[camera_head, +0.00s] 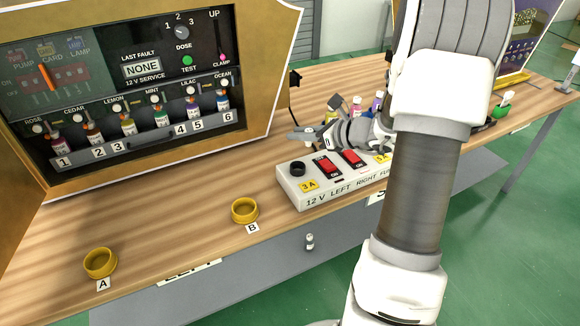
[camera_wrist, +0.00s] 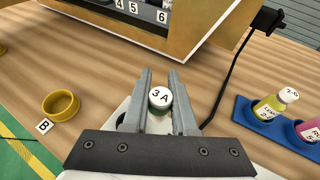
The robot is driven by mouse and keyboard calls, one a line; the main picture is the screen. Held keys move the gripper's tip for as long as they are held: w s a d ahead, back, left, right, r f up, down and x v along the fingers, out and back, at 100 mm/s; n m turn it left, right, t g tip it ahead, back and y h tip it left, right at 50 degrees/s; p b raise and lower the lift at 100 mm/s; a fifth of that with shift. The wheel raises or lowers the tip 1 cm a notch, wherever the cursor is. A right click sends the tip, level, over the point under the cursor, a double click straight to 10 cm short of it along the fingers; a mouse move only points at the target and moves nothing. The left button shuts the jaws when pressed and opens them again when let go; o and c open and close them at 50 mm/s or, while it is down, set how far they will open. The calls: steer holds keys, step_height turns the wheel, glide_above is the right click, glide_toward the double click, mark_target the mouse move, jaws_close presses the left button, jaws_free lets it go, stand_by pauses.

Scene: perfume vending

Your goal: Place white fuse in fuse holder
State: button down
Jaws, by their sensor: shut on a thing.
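The white fuse (camera_wrist: 160,97), its cap marked "3 A" above a greenish lower part, is between the two grey fingers of my gripper (camera_wrist: 159,78) in the wrist view. My gripper is shut on it. In the head view my gripper (camera_head: 296,136) points left above the white fuse box; the fuse cannot be made out there. The box has a black round holder (camera_head: 297,169) at its left end, beside a yellow "3A" label. A "5A" label (camera_head: 381,157) marks its right end, partly hidden by my arm. The fuse appears above the box, apart from the left holder.
Two yellow rings, A (camera_head: 100,263) and B (camera_head: 245,210), lie on the wooden table left of the box. The vending machine (camera_head: 140,90) stands behind. A blue rack (camera_wrist: 275,132) with bottles is at right in the wrist view, near a black cable (camera_wrist: 232,75).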

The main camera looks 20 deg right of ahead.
mark_target(289, 168)
steer(key=a+f, duration=0.1)
steer(key=a, duration=0.1)
steer(key=s+a+f+b, duration=0.1)
steer(key=shift+s+a+f, duration=0.2)
steer(key=shift+a+f, duration=0.1)
steer(key=shift+a, duration=0.05)
steer(key=shift+f+b, duration=0.85)
steer(key=shift+f, duration=1.05)
steer(key=shift+f, duration=0.2)
steer(key=c, duration=0.7)
jaws_free()
steer(key=shift+r, duration=0.15)
steer(key=shift+r, duration=0.2)
steer(key=p+v, duration=0.3)
steer(key=v, duration=0.9)
steer(key=shift+f+p, duration=0.2)
steer(key=shift+p, duration=0.15)
